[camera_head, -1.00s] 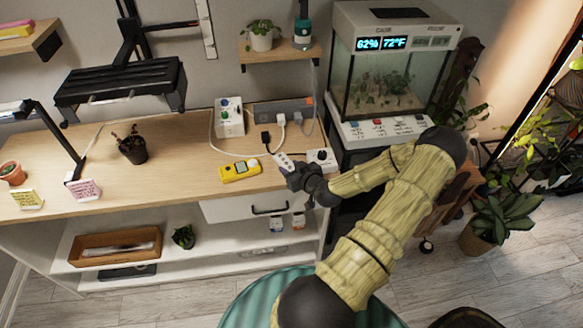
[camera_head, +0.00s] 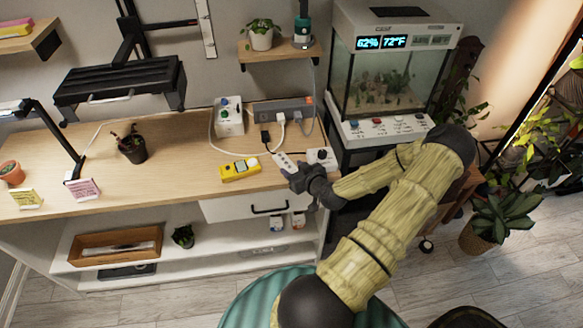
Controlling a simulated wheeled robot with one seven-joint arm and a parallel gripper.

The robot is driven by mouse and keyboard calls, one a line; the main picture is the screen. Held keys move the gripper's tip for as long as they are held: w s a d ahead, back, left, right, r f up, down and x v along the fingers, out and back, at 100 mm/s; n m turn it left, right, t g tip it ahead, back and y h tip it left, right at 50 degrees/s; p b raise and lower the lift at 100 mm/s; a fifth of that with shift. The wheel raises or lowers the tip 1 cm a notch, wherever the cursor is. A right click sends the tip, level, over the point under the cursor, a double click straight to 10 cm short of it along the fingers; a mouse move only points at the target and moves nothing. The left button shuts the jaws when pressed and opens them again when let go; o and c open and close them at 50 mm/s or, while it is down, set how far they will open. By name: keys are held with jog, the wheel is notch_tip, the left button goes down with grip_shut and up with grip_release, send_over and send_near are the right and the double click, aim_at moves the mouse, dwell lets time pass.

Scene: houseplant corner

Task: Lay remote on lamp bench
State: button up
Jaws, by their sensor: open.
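The lamp bench (camera_head: 190,185) is a wood-topped bench with a black lamp (camera_head: 55,140) at its left. A slim white remote (camera_head: 284,161) with dark buttons lies on or just over the bench top near its right end. I cannot tell whether it rests fully on the wood. My gripper (camera_head: 291,174) is dark and small in view, at the near end of the remote. It is open, and its fingers are partly hidden by the wrist. I cannot tell whether they still touch the remote.
A yellow meter (camera_head: 240,170) lies left of the remote, and a white box with a black knob (camera_head: 321,158) sits on its right. Plugs and cables from a grey power unit (camera_head: 284,111) are behind it. The terrarium (camera_head: 385,80) stands to the right. Bench room is free left of the meter.

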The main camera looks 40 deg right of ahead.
jog(key=v, duration=1)
jog(key=shift+b, duration=0.4)
jog(key=w+a+f+n+g+y, duration=0.1)
jog(key=w+a+n+g+y, duration=0.2)
jog(key=a+g, duration=0.55)
jog(key=s+a+r+g, duration=0.1)
jog(key=a+r, duration=0.6)
jog(key=a, duration=0.3)
jog(key=s+a+r+m+g, duration=0.1)
jog(key=s+a+r, duration=0.1)
jog(key=a+r, duration=0.5)
jog(key=a, duration=0.3)
jog(key=shift+s+r+h, duration=0.2)
jog(key=shift+s+h, duration=0.15)
jog(key=shift+h, duration=0.05)
jog(key=shift+a, duration=0.1)
